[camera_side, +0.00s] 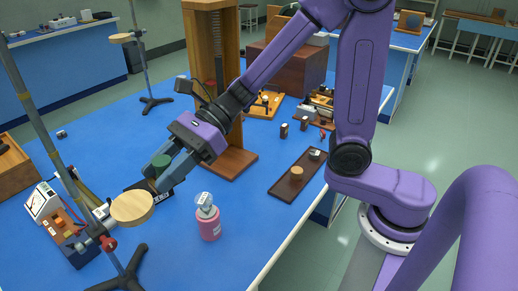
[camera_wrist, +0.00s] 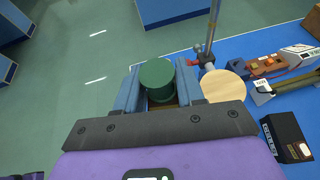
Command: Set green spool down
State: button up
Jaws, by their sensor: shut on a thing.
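The green spool (camera_side: 162,162) is a dark green cylinder held between the fingers of my gripper (camera_side: 168,172). In the wrist view the spool (camera_wrist: 157,76) sits between the two blue-grey fingers of my gripper (camera_wrist: 158,90), its flat round top facing the camera. My gripper is raised above the blue bench, close to a round wooden platform (camera_side: 132,207) on a stand clamp. In the wrist view that platform (camera_wrist: 222,86) lies just right of the right finger. The spool's lower part is partly hidden by the fingers.
A pink bottle (camera_side: 209,222) stands on the bench right of the platform. A black box (camera_wrist: 286,137) is near the gripper. A boxed instrument (camera_side: 60,220) stands left, beside the stand's rod (camera_side: 35,95).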

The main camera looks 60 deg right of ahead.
jog(key=w+d+m+t+h, duration=0.2)
jog(key=w+d+m+t, duration=0.3)
jog(key=d, duration=0.6)
jog(key=w+d+m+t+h, duration=0.25)
jog(key=w+d, duration=0.35)
jog(key=d, duration=0.5)
jog(key=s+d+m+t+h, duration=0.2)
jog(key=s+d+m+h, duration=0.15)
jog(key=d, duration=0.85)
jog(key=s+d+m+t+h, duration=0.25)
jog(key=d+m+h, duration=0.25)
jog(key=d, duration=0.7)
send_over(259, 148)
jog(key=shift+g, duration=0.3)
jog(key=f, duration=2.7)
jog(key=shift+s+a, duration=0.15)
jog(key=shift+s, duration=0.2)
jog(key=shift+w+f, duration=0.3)
jog(key=shift+f, duration=1.75)
